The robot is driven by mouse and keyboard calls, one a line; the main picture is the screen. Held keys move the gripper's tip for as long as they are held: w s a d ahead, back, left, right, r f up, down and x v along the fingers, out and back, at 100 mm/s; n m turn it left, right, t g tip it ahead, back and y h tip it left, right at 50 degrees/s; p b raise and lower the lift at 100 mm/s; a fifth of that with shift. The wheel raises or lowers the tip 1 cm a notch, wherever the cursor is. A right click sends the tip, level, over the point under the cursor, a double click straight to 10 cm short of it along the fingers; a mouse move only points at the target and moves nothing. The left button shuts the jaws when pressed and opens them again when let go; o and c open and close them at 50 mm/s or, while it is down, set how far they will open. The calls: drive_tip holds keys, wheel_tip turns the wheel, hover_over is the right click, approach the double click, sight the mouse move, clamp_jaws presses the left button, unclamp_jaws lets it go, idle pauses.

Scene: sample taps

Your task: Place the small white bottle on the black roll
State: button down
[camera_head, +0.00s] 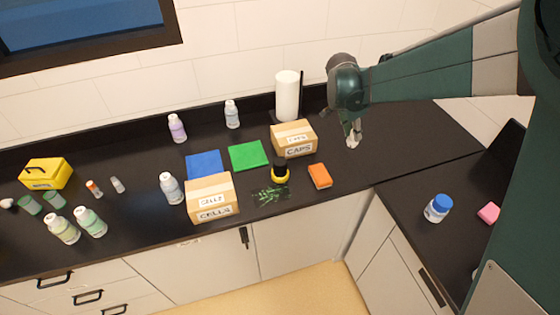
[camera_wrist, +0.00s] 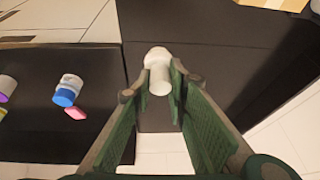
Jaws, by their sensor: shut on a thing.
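My gripper (camera_head: 353,128) is at the right back of the scene, over the dark counter. It is shut on a small white bottle (camera_wrist: 158,70), which sits between the fingertips in the wrist view. In the head view only a small pale part of the bottle (camera_head: 352,142) shows below my fingers. I cannot tell its exact height above the counter. A short round black and yellow item (camera_head: 280,174) stands left of my gripper, in front of the CAPS box; its black part may be the black roll, but I cannot tell for sure.
The CAPS box (camera_head: 293,138), an orange block (camera_head: 320,176), and the CELLS box (camera_head: 211,198) surround the black and yellow item. A white paper roll (camera_head: 287,95) stands behind. A blue-capped bottle (camera_head: 438,208) and pink block (camera_head: 489,213) are on the right counter.

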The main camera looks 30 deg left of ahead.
drive_tip(key=s+a+r+n, duration=0.1)
drive_tip(key=s+a, duration=0.3)
drive_tip(key=a, duration=0.3)
drive_tip(key=s+a+n+y, duration=0.1)
drive_tip(key=s+a, duration=0.4)
drive_tip(key=a, duration=0.3)
drive_tip(key=s+a+r+n, duration=0.1)
drive_tip(key=s+a+n, duration=0.1)
drive_tip(key=s+a, duration=0.3)
drive_tip(key=a, duration=0.2)
drive_tip(key=shift+a+r+t+y+p, duration=0.3)
drive_tip(key=shift+a, duration=0.1)
drive_tip(key=shift+s+f, duration=0.1)
approach(284, 158)
drive_tip(key=shift+w+d+r, duration=0.1)
drive_tip(key=shift+w+r, duration=0.3)
drive_tip(key=shift+w, duration=0.35)
drive_tip(key=shift+f, duration=0.1)
drive_tip(key=shift+f, duration=2)
drive_tip(key=shift+f, duration=0.15)
drive_tip(key=c, duration=2.3)
unclamp_jaws()
